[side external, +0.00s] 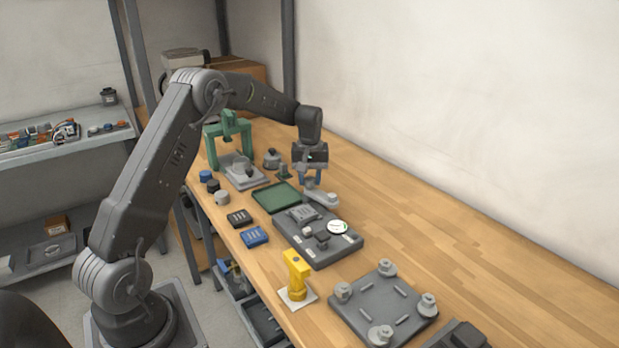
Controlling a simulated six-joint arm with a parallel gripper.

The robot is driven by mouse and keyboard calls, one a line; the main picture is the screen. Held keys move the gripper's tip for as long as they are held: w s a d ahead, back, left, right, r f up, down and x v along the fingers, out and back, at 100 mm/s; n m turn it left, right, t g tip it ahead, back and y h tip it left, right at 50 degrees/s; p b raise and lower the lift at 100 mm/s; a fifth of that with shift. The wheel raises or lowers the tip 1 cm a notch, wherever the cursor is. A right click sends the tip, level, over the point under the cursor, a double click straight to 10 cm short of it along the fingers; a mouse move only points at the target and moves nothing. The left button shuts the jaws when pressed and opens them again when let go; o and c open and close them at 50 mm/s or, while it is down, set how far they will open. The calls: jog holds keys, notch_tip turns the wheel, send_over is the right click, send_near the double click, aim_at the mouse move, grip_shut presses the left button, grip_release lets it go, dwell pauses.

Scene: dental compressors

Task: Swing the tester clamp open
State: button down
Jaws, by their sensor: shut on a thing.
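The tester (345,246) is a dark grey slab on the bench with a round white gauge (337,227) and small blocks on top. A light grey lever, which looks like the tester clamp (323,198), lies at its far end. My gripper (310,182) points down at this end of the tester, with its blue fingers at the lever's left end. It is shut on the clamp, though the grip point is small and partly hidden by the fingers. I cannot tell the clamp's exact angle.
A green tray (262,202) lies left of the tester, and a green frame (211,150) stands farther back. A yellow stand (296,270) and a grey plate with posts (378,303) are nearer. Black (240,218) and blue (254,237) boxes sit at the left edge. The bench's right side is clear.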

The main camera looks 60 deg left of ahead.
jog(key=n, duration=0.6)
jog(key=shift+w+n, duration=0.1)
jog(key=shift+n, duration=0.2)
dwell(0.5)
jog(key=c, duration=0.8)
grip_release()
jog(key=shift+o, duration=0.2)
notch_tip(320, 180, up, 14)
jog(key=shift+d, duration=0.1)
